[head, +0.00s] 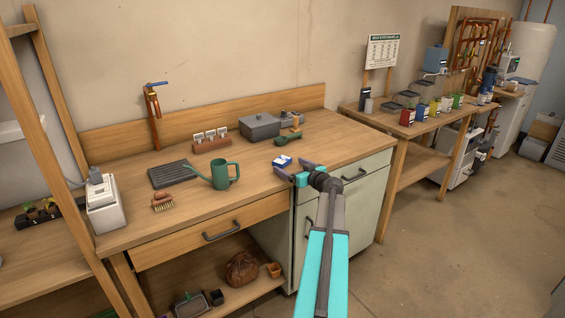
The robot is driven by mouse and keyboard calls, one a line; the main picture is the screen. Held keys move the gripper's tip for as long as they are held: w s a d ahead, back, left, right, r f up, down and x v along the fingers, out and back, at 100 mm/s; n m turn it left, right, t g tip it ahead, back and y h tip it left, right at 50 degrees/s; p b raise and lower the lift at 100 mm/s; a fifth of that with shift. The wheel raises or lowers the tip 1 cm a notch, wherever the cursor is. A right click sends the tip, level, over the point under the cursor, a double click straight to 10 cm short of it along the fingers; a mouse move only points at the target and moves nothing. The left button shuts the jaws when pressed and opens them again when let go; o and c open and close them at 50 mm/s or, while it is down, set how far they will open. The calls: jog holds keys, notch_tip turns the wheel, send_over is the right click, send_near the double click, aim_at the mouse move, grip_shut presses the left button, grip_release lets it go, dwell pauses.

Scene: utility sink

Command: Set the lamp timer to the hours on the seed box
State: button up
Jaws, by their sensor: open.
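My gripper (291,171) is open and reaches over the front right part of the wooden workbench (240,190). A small blue-and-white object (282,161) lies just beyond its fingertips; I cannot tell what it is or whether they touch. I cannot identify the lamp timer for certain.
A green watering can (221,176), a brush (163,203), a dark tray (170,174) and a grey lidded box (260,127) stand on the workbench. A white box (105,206) is at its left end. A sign (382,51) has unreadable print.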

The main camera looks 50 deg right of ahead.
aim_at(283, 160)
dwell(0.3)
jog(key=shift+r+p+x, duration=0.15)
jog(key=shift+p+x, duration=0.35)
jog(key=shift+x, duration=0.4)
jog(key=shift+r+p+x, duration=0.15)
jog(key=shift+p+x, duration=0.3)
jog(key=shift+x, duration=1.35)
jog(key=shift+f, duration=0.15)
jog(key=c, duration=1.1)
jog(key=shift+r, duration=0.2)
